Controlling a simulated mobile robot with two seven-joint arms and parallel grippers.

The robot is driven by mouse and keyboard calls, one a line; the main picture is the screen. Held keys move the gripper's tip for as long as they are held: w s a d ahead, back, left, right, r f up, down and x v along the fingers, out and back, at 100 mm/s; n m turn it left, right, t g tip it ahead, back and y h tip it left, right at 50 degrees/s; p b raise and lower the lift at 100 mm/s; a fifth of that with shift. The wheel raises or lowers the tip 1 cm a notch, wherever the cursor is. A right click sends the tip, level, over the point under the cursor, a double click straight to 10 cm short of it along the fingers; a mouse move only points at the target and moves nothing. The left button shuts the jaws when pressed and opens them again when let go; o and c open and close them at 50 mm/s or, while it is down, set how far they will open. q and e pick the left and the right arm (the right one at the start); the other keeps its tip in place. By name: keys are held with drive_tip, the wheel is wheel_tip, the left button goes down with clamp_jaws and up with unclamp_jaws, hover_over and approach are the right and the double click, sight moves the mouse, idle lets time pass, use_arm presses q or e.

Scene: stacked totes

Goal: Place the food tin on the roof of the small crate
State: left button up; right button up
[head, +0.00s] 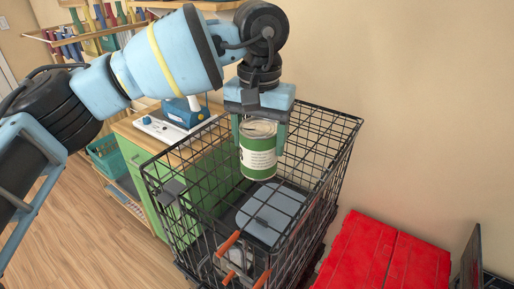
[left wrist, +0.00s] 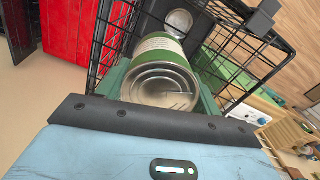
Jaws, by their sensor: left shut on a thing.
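The food tin (head: 258,160) is green with a white label and a silver top. My left gripper (head: 259,138) is shut on it, one finger on each side, and holds it upright over the black wire basket. In the left wrist view, the tin (left wrist: 160,78) shows its ringed metal end towards the camera, between the green fingers. A pale grey-blue flat top (head: 270,214), seemingly the roof of the small crate, lies inside the basket below and slightly right of the tin, apart from it. The crate's sides are mostly hidden by wire and shadow. My right gripper is not in view.
The wire basket's rim (head: 330,112) surrounds the space below the tin. Orange-handled items (head: 229,243) are at its front. A red tote (head: 375,255) stands at right. A green cabinet (head: 180,185) with a wooden top stands at left behind the basket.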

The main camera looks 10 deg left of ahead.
use_arm(q)
drive_tip(key=shift+w+r, duration=0.1)
